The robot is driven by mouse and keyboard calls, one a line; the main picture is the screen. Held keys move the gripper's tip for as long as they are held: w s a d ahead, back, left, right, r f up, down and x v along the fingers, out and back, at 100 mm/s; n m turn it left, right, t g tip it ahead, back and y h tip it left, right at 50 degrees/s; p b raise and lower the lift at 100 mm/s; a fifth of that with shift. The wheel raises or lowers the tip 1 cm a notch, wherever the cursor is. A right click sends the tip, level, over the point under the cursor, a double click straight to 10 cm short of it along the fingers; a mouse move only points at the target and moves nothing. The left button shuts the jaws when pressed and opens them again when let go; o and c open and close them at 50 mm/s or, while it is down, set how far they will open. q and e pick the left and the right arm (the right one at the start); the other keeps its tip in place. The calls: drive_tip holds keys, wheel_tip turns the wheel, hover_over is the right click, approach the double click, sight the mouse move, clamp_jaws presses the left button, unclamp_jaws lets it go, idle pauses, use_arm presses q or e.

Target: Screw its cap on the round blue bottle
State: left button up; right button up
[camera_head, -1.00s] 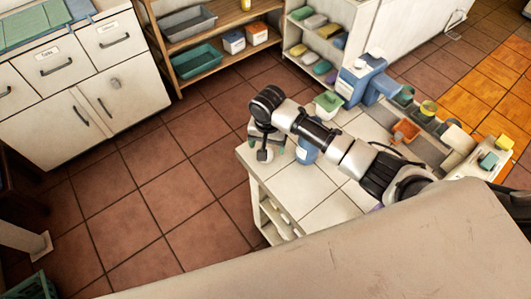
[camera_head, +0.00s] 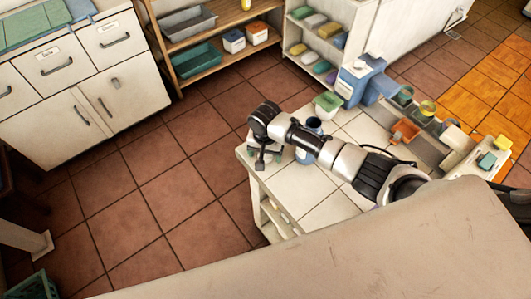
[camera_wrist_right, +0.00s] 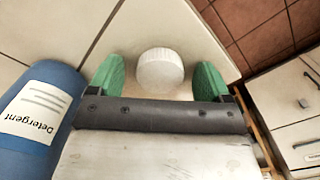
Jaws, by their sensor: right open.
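The round blue bottle (camera_head: 314,124) stands on the white-tiled counter, partly hidden behind my right arm in the head view. Its top looks dark and without a cap. In the right wrist view the blue bottle (camera_wrist_right: 40,110) is at the left, with a white "Detergent" label. A white ribbed cap (camera_wrist_right: 160,70) lies on the pale counter top, between and slightly beyond the green fingertips of my right gripper (camera_wrist_right: 157,78). There are gaps on both sides of it. My right gripper (camera_head: 262,152) is open, low over the counter's left corner. My left gripper is not in view.
The tiled counter (camera_head: 310,185) ends close to the right gripper, with brown floor beyond. Shelves and white cabinets (camera_head: 75,80) are across the floor.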

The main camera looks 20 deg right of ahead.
drive_tip(key=c, duration=1)
drive_tip(key=shift+r, duration=0.1)
drive_tip(key=shift+r, duration=0.55)
wheel_tip(320, 180, up, 3)
drive_tip(key=shift+s+d, duration=0.1)
drive_tip(key=s+d+r, duration=0.2)
drive_tip(key=s, duration=0.1)
drive_tip(key=s+d+r, duration=0.2)
drive_tip(key=s, duration=0.1)
drive_tip(key=s+d+r, duration=0.2)
drive_tip(key=s, duration=0.1)
drive_tip(key=shift+s+r, duration=0.35)
